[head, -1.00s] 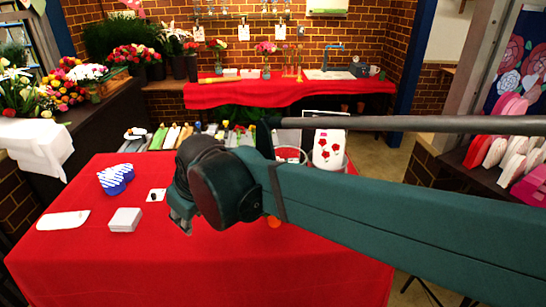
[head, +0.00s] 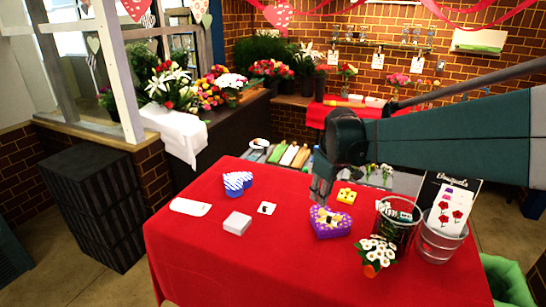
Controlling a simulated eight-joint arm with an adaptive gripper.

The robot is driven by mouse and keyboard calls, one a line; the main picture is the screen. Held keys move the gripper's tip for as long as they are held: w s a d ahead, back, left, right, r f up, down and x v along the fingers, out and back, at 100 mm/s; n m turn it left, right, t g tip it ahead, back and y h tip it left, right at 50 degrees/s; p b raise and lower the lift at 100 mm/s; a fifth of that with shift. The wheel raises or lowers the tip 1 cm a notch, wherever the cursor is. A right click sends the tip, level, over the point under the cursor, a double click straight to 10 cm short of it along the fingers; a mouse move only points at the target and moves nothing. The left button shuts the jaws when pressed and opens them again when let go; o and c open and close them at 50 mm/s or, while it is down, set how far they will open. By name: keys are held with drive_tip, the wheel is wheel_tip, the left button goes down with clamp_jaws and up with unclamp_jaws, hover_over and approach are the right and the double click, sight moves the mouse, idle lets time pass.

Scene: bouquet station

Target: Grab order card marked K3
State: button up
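Several small white cards hang on the brick wall under a shelf at the back; the left card (head: 333,59), the middle card (head: 378,60) and the right card (head: 418,64) show. Their markings are too small to read, so I cannot tell which is K3. My gripper (head: 321,192) points down over the red table, just behind the purple heart-shaped box. Nothing shows held in it, but its fingers are too dark and small to judge.
The red table (head: 200,263) holds a blue-striped heart box (head: 237,183), a white box (head: 237,223), a purple heart box (head: 328,221), a yellow item (head: 346,196), potted white flowers (head: 377,254) and a metal bucket (head: 440,242). The table's front left is bare.

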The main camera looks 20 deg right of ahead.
drive_tip(key=w+d+f+n+g+p, duration=0.1)
drive_tip(key=d+f+p, duration=0.2)
drive_tip(key=d, duration=0.9)
drive_tip(key=w+d+f+n+g+p, duration=0.1)
drive_tip(key=d+p, duration=0.4)
drive_tip(key=d, duration=0.7)
drive_tip(key=w+d+f+n+g+y+p, duration=0.1)
drive_tip(key=w+d+f+n+p, duration=0.1)
drive_tip(key=d, duration=0.9)
drive_tip(key=shift+w+d+f+n+p, duration=0.15)
drive_tip(key=shift+f+p, duration=0.15)
drive_tip(key=shift+f, duration=0.15)
drive_tip(key=shift+w+d+f+n+p, duration=0.1)
drive_tip(key=shift+f+n+p, duration=0.15)
drive_tip(key=shift+f, duration=0.25)
drive_tip(key=shift+w+d+f+n+p, duration=0.1)
drive_tip(key=shift+d+f+p, duration=0.05)
drive_tip(key=shift+f+p, duration=0.25)
drive_tip(key=shift+d+f, duration=0.25)
drive_tip(key=shift+s, duration=0.1)
drive_tip(key=shift+f, duration=1.3)
